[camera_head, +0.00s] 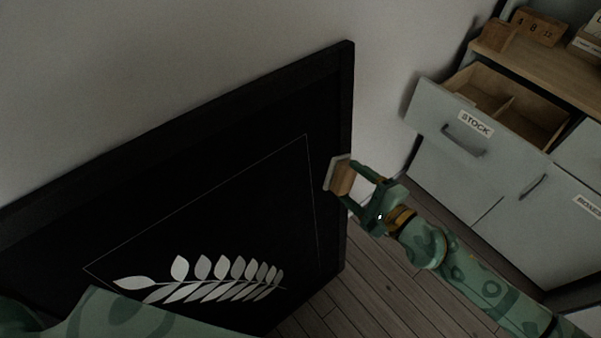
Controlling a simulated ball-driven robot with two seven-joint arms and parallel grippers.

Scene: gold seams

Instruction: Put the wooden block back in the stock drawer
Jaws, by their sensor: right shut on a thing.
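A wooden block (342,179) with a pale edge is held in my right gripper (352,178), whose fingers are shut on it. They are in front of the right edge of a large black panel. The stock drawer (474,125) is pulled open in the grey cabinet at the upper right, with a "STOCK" label and a dark handle. Its inside shows a wooden divider and compartments. My right gripper is left of the drawer and apart from it. My left gripper is not in view; only part of my left arm shows at the lower left.
The black panel (200,170) with a white leaf design fills the left and middle. The cabinet top (550,62) holds wooden number blocks (537,27). Another cabinet front labelled "BOXES" (588,206) is at the right. Plank floor (365,290) shows between panel and cabinet.

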